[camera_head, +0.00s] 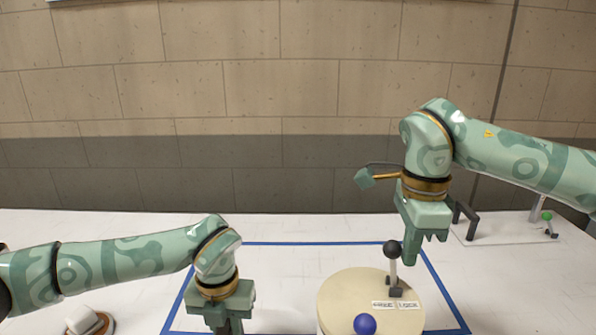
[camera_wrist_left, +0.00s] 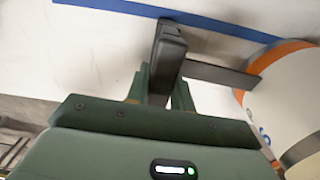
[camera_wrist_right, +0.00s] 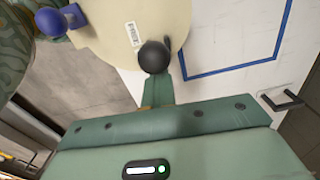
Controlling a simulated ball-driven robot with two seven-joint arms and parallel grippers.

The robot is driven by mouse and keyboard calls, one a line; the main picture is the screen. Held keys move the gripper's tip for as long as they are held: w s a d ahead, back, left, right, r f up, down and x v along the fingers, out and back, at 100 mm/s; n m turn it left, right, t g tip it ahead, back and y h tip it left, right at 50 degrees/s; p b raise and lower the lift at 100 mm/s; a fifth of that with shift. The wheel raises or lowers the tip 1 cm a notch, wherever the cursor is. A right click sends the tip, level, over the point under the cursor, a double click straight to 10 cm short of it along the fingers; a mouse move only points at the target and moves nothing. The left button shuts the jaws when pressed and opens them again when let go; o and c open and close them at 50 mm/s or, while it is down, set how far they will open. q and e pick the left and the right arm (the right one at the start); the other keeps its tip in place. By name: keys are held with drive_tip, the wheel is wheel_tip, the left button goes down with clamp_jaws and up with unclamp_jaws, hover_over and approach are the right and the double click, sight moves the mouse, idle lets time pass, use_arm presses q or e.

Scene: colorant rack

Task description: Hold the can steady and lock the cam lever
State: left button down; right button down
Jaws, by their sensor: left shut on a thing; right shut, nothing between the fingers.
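The can shows its round cream lid (camera_head: 345,295) in the head view and part of its orange-and-white side (camera_wrist_left: 280,90) in the left wrist view. The cam lever stands nearly upright on the lid, with a black ball knob (camera_head: 391,249) and a small dark base; one label below it reads LOCK. My right gripper (camera_head: 412,252) is shut and empty just right of the knob; the knob also shows beyond its fingers in the right wrist view (camera_wrist_right: 153,57). My left gripper (camera_wrist_left: 158,85) is shut on the can's dark side handle (camera_wrist_left: 170,48). The can's lower part is hidden in the head view.
A blue ball knob (camera_head: 365,324) sits at the lid's near edge. Blue tape (camera_head: 290,243) outlines an area on the white table. A dark bracket (camera_head: 465,217) and a green-knobbed fixture (camera_head: 547,216) stand at the back right. A white-topped object (camera_head: 84,320) lies front left.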

idle(0.3)
drive_tip(key=shift+d, duration=0.9)
drive_tip(key=shift+s+d, duration=0.1)
drive_tip(key=shift+d, duration=0.9)
drive_tip(key=c, duration=1.7)
unclamp_jaws()
drive_tip(key=shift+r, duration=0.15)
